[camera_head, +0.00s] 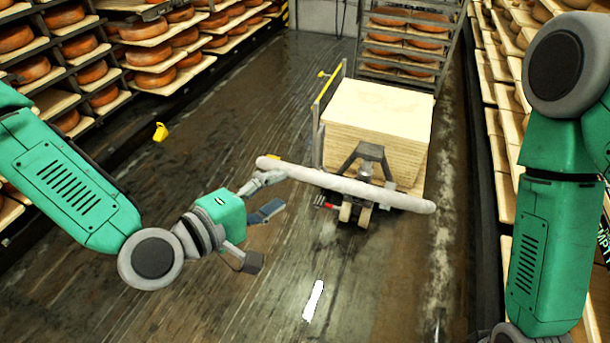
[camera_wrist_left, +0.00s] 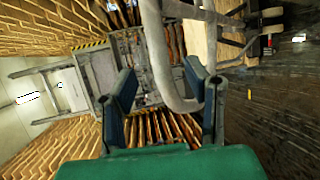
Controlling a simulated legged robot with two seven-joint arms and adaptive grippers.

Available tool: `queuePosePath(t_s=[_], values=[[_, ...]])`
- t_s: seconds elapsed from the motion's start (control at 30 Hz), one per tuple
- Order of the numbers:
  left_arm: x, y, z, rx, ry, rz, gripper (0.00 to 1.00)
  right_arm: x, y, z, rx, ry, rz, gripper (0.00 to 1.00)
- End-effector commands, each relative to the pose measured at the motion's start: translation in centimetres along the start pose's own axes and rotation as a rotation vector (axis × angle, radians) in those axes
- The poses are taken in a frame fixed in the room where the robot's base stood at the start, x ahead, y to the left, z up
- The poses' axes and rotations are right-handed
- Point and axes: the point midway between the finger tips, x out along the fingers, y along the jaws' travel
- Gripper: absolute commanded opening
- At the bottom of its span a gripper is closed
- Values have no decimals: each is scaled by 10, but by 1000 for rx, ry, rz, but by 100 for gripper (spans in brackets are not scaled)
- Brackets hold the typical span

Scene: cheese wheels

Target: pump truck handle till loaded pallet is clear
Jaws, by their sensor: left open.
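The truck handle (camera_head: 345,183) is a long pale grey bar lying crosswise in front of the pallet truck (camera_head: 368,170); its curved tube also shows in the left wrist view (camera_wrist_left: 157,60). The loaded pallet carries a block of pale boards (camera_head: 375,125); its underside and any gap to the floor are hidden. My left gripper (camera_head: 258,237) is open and empty, left of and below the handle's left end. In the left wrist view, part of the tube appears between the open fingers (camera_wrist_left: 165,90), but contact cannot be told. My right arm shows, its gripper out of view.
Shelves with orange cheese wheels (camera_head: 150,55) line the left side, and more shelves (camera_head: 505,130) stand on the right. A cheese rack (camera_head: 405,45) stands behind the load. A yellow object (camera_head: 160,132) is at left. The dark floor (camera_head: 210,120) is mostly clear.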

Motion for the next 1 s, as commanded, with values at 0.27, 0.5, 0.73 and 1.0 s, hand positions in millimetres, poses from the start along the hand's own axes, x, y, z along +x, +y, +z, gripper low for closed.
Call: queuePosePath(t_s=[0.27,0.5,0.73,1.0], values=[[54,2,1,2,0,1,43,-4,0,-1,0,1,0,0],[75,1,0,0,0,0,43,-5,0,-1,0,1,0,0],[77,1,0,0,0,0,43,-5,0,-1,0,1,0,0],[77,1,0,0,0,-1,0,-5,0,-1,0,1,0,0]])
